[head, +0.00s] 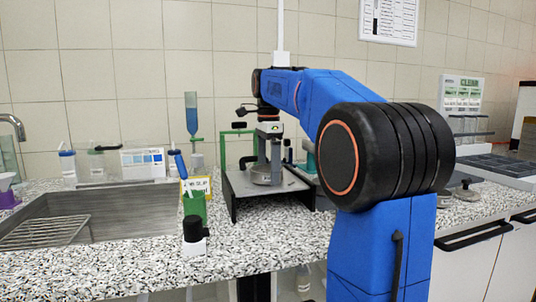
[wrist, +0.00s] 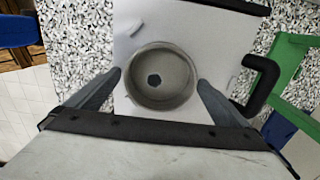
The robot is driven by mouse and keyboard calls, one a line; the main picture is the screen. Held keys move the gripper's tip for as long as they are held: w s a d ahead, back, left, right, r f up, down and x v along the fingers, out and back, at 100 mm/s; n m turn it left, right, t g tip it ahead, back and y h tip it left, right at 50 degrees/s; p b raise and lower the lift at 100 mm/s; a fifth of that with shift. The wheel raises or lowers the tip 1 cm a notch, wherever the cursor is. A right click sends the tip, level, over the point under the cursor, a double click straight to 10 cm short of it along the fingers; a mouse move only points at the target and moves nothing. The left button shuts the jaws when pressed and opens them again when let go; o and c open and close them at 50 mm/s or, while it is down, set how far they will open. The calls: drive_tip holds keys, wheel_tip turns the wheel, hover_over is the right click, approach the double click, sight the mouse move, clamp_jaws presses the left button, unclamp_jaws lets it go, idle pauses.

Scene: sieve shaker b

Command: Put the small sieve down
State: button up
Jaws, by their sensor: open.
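The small sieve (wrist: 162,98) is a round, shallow metal pan with a dark hexagonal mark in its middle. In the wrist view it rests on a pale grey plate (wrist: 185,22). In the head view the sieve (head: 262,177) shows low between my fingers, on the flat top of a dark-sided stand (head: 238,187). My gripper (wrist: 160,85) is open, with one finger on each side of the sieve. Small gaps seem to show between the fingers and the rim. My gripper (head: 268,160) points down over the stand in the head view.
A black hooked handle (wrist: 262,85) stands close to the right finger, with a green frame (wrist: 290,70) beyond it. A sink (head: 90,215) lies left of the stand. Small round pans (head: 466,192) lie at right.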

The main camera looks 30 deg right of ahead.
wheel_tip(320, 180, up, 12)
drive_tip(key=shift+f, duration=0.2)
idle(0.7)
